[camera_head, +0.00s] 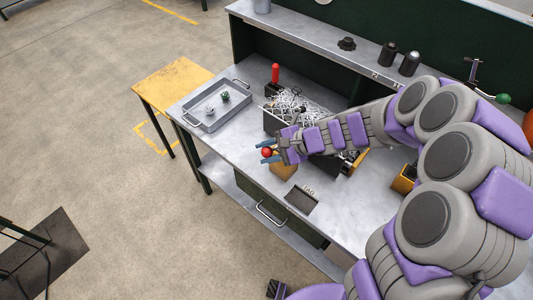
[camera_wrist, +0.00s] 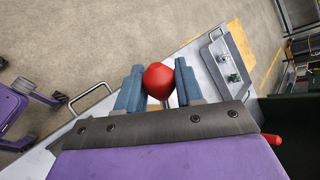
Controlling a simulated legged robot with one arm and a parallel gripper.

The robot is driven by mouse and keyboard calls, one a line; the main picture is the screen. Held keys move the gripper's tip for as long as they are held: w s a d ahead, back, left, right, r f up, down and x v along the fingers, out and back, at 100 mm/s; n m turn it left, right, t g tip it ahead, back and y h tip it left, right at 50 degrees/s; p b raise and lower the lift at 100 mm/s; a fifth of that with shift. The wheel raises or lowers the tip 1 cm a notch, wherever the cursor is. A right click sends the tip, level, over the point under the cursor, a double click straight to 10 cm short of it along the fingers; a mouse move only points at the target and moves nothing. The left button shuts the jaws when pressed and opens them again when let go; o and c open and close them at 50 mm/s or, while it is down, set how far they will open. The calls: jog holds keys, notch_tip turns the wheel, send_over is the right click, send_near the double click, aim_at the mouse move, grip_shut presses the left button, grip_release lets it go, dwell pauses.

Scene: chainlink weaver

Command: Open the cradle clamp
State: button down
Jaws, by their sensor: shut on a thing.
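My gripper (camera_head: 268,152) is above the front part of the grey workbench, its blue fingers shut on a round red knob (camera_wrist: 158,78). In the wrist view the knob sits between both fingers, its upper part exposed beyond them. What the knob is fixed to is hidden; it appears to be a clamp lever's ball end, but I cannot be sure. A tan block (camera_head: 284,171) shows just below my gripper. The rest of the clamp cannot be made out behind my gripper and forearm.
A dark bin of pale links (camera_head: 291,104) stands behind my gripper, partly hidden by my forearm. A red upright handle (camera_head: 275,73) stands behind it. A grey tray (camera_head: 206,121) with small parts is at left. A dark plate (camera_head: 301,199) lies in front.

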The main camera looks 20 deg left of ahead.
jog(key=shift+s+a+f, duration=0.1)
jog(key=shift+s+f, duration=0.05)
jog(key=shift+f, duration=0.2)
jog(key=shift+f+t+b, duration=0.3)
jog(key=shift+f+b, duration=0.2)
jog(key=shift+f, duration=0.15)
jog(key=c, duration=1.2)
grip_release()
jog(key=o, duration=0.4)
jog(key=p+v, duration=0.3)
jog(key=v, duration=1.4)
jog(key=shift+r+p, duration=0.35)
